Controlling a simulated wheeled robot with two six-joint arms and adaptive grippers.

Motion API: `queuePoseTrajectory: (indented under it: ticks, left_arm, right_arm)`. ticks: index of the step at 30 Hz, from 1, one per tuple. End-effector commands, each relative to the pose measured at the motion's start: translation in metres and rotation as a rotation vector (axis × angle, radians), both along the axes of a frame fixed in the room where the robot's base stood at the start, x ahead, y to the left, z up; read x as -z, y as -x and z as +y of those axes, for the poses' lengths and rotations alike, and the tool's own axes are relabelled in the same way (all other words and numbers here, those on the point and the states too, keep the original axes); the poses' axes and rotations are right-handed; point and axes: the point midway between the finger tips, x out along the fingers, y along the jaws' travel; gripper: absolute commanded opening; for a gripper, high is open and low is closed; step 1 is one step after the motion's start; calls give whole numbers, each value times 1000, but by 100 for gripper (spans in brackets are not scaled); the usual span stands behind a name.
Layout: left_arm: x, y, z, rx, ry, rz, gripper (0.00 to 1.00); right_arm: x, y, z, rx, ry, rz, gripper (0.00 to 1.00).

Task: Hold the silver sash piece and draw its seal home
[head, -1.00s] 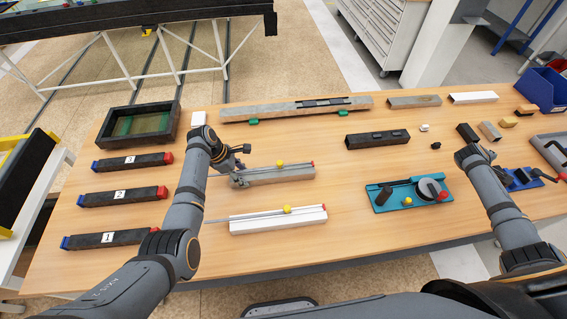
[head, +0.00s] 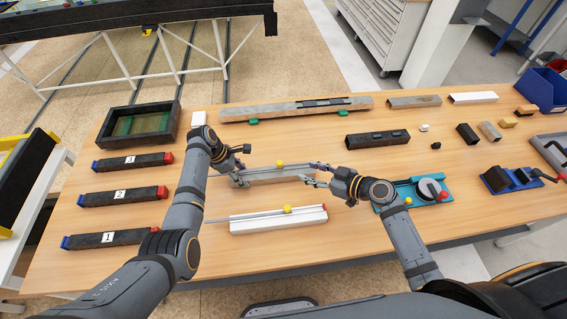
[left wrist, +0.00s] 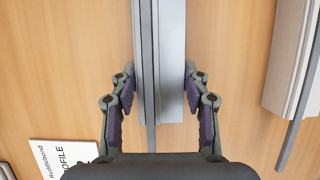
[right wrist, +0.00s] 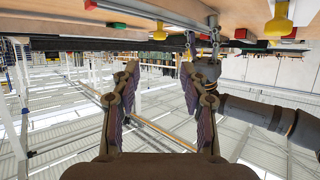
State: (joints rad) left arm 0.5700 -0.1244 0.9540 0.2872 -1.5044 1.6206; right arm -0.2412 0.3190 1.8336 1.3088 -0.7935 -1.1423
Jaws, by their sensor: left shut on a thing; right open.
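The silver sash piece (head: 285,177) lies on the table, with a thin seal strip and a yellow knob (head: 280,164) along its top. My left gripper (head: 237,172) is shut on its left end. In the left wrist view the fingers close on both sides of the silver piece (left wrist: 172,45), and a thin strip sticks out past its end. My right gripper (head: 313,174) is open at the piece's right end, with nothing seen between its fingers in the right wrist view (right wrist: 160,70). Its fingers partly hide that end, so contact there cannot be told.
A white sash piece (head: 285,221) with its own yellow knob lies just in front. A teal fixture (head: 408,198) stands beside my right wrist. Numbered dark bars (head: 125,196) lie at left. A dark block (head: 377,139) and a long grey profile (head: 290,109) lie behind.

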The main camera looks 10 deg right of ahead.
Motion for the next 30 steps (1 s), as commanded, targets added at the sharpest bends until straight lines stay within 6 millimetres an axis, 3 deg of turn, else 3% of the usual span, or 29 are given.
queuePoseTrajectory:
  ticks: [5, 18, 30]
  left_arm:
    - [0, 0, 0, -1, 0, -1, 17]
    - [0, 0, 0, 0, 0, -1, 16]
    - [0, 0, 0, -2, 0, -1, 16]
  right_arm:
    - [6, -13, 10, 5, -5, 0, 44]
    - [41, -71, 69, 2, -2, 3, 44]
    - [47, -79, 77, 0, 2, 3, 44]
